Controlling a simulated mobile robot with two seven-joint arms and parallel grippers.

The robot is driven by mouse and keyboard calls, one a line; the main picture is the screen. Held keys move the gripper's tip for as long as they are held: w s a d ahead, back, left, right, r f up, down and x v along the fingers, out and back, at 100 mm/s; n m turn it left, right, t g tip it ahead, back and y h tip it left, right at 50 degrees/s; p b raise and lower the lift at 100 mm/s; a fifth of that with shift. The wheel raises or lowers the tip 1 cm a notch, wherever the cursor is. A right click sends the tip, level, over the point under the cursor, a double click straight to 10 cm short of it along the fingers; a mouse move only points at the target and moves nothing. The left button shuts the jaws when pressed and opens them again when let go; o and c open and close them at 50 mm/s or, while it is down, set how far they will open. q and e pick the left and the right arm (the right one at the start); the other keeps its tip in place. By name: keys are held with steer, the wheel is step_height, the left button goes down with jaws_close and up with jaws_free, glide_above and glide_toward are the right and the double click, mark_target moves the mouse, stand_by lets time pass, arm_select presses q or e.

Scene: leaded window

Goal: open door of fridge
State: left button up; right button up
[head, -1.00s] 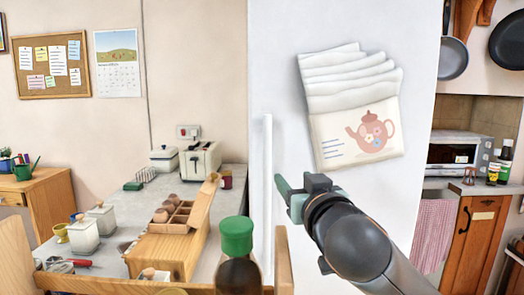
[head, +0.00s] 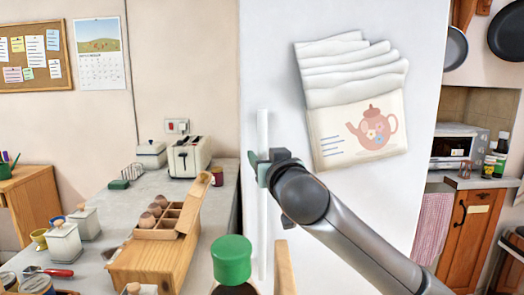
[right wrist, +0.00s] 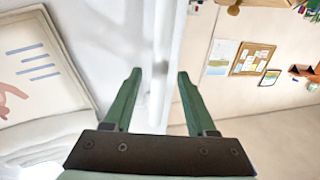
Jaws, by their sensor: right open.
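The fridge door (head: 350,60) is a tall white panel, seen shut in the head view. Its handle (head: 262,215) is a thin white vertical bar along the door's left side. My right gripper (head: 257,162) is open at the upper part of this bar. In the right wrist view, the green fingers of my right gripper (right wrist: 160,75) stand apart, with the white handle (right wrist: 160,50) between them in the picture. I cannot tell whether either finger touches it. My left gripper is not in view.
Cloths with a teapot print (head: 360,130) hang on the door. Left of the fridge, a counter (head: 145,190) holds a wooden egg box (head: 155,255), a toaster (head: 190,155) and jars. A green-capped bottle (head: 231,260) stands close in front.

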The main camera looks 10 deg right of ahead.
mark_target(263, 154)
steer(key=shift+w, duration=1.6)
steer(key=shift+c, duration=0.3)
jaws_close()
